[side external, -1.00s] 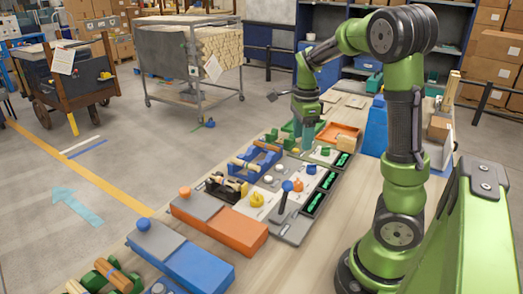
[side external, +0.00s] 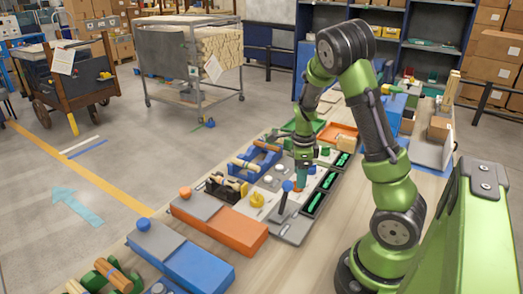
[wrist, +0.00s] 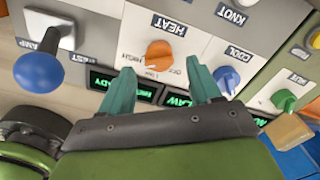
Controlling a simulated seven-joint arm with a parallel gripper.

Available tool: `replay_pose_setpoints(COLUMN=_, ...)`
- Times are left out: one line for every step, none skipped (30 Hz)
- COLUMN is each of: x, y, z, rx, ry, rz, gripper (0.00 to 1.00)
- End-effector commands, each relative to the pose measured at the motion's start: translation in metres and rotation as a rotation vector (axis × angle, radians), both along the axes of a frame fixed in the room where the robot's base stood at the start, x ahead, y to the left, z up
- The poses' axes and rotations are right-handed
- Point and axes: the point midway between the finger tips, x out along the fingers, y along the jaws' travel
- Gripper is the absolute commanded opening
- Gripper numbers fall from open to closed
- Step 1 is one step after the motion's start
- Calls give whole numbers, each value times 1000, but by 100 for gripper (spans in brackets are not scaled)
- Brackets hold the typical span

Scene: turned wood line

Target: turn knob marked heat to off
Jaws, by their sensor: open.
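Which word the knob points to is not clear. My gripper (wrist: 159,67) is open, its teal fingers apart on the left and right of the knob's near side, with nothing held. Contact with the knob cannot be told. In the side view my gripper (side external: 302,180) is low over the panels and largely hides the knob.
A blue knob marked COOL (wrist: 228,77) is close to the right finger. A green knob (wrist: 284,99) lies farther right. A lever with a blue ball (wrist: 40,72) stands up at left. Green-lit displays (wrist: 180,98) lie below the knobs. An orange tray (side external: 338,132) is farther back.

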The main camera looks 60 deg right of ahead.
Motion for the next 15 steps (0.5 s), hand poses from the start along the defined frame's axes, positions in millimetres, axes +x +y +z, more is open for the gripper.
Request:
replay_pose_setpoints(x=-1, y=0, z=-9, rx=2, ry=5, rz=-3, gripper=63)
replay_pose_setpoints(x=-1, y=0, z=-13, rx=1, ry=4, rz=-2, gripper=63)
replay_pose_setpoints(x=-1, y=0, z=-17, rx=2, ry=3, rz=-1, gripper=63)
replay_pose_setpoints(x=-1, y=0, z=-20, rx=1, ry=2, rz=-1, gripper=63)
replay_pose_setpoints(x=-1, y=0, z=-23, rx=1, ry=2, rz=0, gripper=63)
replay_pose_setpoints(x=-1, y=0, z=-25, rx=1, ry=2, rz=0, gripper=63)
replay_pose_setpoints(x=-1, y=0, z=-27, rx=1, ry=2, rz=0, gripper=63)
replay_pose_setpoints(x=0, y=0, z=-28, rx=0, ry=1, rz=0, gripper=63)
replay_pose_setpoints(x=0, y=0, z=-29, rx=0, ry=0, rz=0, gripper=63)
replay_pose_setpoints(x=0, y=0, z=-30, rx=0, ry=0, rz=0, gripper=63)
replay_pose_setpoints(x=0, y=0, z=-30, rx=0, ry=0, rz=0, gripper=63)
replay_pose_setpoints(x=0, y=0, z=-30, rx=0, ry=0, rz=0, gripper=63)
replay_pose_setpoints(x=0, y=0, z=-30, rx=0, ry=0, rz=0, gripper=63)
replay_pose_setpoints(x=0, y=0, z=-30, rx=0, ry=0, rz=1, gripper=63)
replay_pose_setpoints(x=0, y=0, z=-30, rx=0, ry=0, rz=1, gripper=63)
